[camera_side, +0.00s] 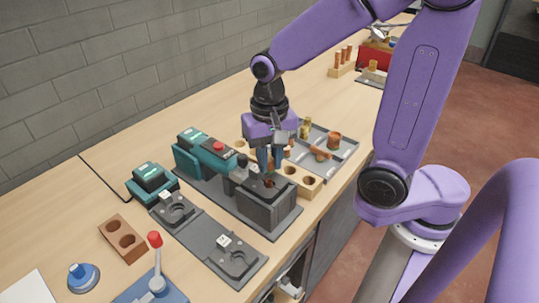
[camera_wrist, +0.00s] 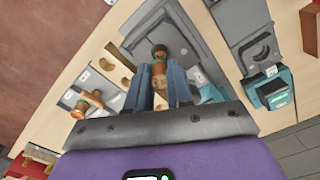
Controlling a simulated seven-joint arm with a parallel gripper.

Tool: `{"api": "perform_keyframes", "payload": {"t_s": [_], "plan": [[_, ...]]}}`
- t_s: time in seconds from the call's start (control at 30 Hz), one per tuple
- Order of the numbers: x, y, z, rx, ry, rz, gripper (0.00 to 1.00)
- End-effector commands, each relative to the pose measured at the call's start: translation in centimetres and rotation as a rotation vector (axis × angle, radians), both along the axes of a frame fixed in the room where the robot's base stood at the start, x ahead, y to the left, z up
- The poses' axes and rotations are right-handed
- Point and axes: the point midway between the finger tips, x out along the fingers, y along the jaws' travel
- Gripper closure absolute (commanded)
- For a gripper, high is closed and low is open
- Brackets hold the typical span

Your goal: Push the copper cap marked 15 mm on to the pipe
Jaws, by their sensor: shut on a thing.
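My gripper (camera_side: 268,165) points down over a dark grey block (camera_side: 266,212) and is shut on a small copper piece, which looks like the cap. In the wrist view its blue-grey fingers (camera_wrist: 159,68) have the copper cap (camera_wrist: 158,69) between their tips. The copper pipe (camera_wrist: 159,50) stands in the grey block (camera_wrist: 190,35), close by the fingertips. In the side view the pipe top (camera_side: 269,183) shows just under the fingers. I cannot tell whether cap and pipe touch. The 15 mm mark is not readable.
A wooden block with holes (camera_side: 308,184) stands right behind the grey block. A grey tray (camera_side: 345,146) with copper and brass fittings lies farther back. A teal tool with a red button (camera_side: 215,151) is at the left. Grey plates (camera_side: 205,240) lie in front.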

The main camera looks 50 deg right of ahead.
Motion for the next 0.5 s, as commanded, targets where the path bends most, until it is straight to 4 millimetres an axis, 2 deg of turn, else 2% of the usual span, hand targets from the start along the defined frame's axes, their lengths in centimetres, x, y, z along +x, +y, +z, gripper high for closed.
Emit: {"api": "perform_keyframes", "payload": {"t_s": [0.5], "plan": [[0.0,0.0,-2.2,0.000,0.001,-0.001,1.00]]}}
